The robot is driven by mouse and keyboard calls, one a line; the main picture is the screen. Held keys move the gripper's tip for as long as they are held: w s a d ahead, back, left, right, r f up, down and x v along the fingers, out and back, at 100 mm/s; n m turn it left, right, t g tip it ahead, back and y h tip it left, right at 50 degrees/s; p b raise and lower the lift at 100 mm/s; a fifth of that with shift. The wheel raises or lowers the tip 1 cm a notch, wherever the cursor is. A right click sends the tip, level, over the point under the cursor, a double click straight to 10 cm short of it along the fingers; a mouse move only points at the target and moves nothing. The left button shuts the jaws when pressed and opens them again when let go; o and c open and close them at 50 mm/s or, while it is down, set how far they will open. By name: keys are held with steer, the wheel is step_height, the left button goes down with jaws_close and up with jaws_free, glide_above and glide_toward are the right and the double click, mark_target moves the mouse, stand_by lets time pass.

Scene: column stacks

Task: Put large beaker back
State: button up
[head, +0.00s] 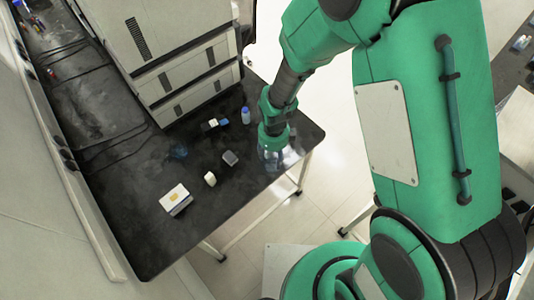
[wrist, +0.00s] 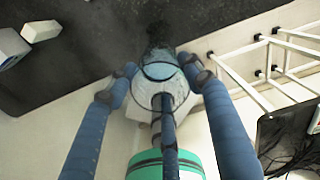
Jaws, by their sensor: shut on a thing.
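The large beaker (head: 270,160) is clear glass with a bluish tint, at the right front edge of the black bench in the head view. My gripper (head: 272,150) is above and around it, pointing down. In the wrist view the beaker (wrist: 160,95) sits between my blue fingers (wrist: 160,78), which are closed on its sides. My own parts cover some of it. I cannot tell whether its base touches the bench.
The black bench (head: 150,235) holds a white box (head: 175,200), a small white container (head: 210,180), a grey block (head: 230,158), a bluish clear object (head: 179,152) and a bottle (head: 246,116). A large white instrument (head: 165,50) stands behind. The bench's front left is clear.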

steer(key=s+d+f, duration=0.2)
steer(key=d+f, duration=0.1)
steer(key=f, duration=0.2)
steer(key=shift+s+f+m+b, duration=0.2)
steer(key=shift+s+m+b, duration=0.1)
steer(key=shift+b, duration=0.05)
stand_by(0.3)
steer(key=shift+w, duration=0.1)
steer(key=w+a, duration=0.3)
steer(key=w, duration=0.4)
steer(key=w+a+f, duration=0.1)
steer(key=w+a, duration=0.2)
steer(key=w, duration=0.4)
steer(key=shift+w+f, duration=0.25)
steer(key=shift+w, duration=0.05)
steer(key=shift+f, duration=0.1)
steer(key=shift+f, duration=1.65)
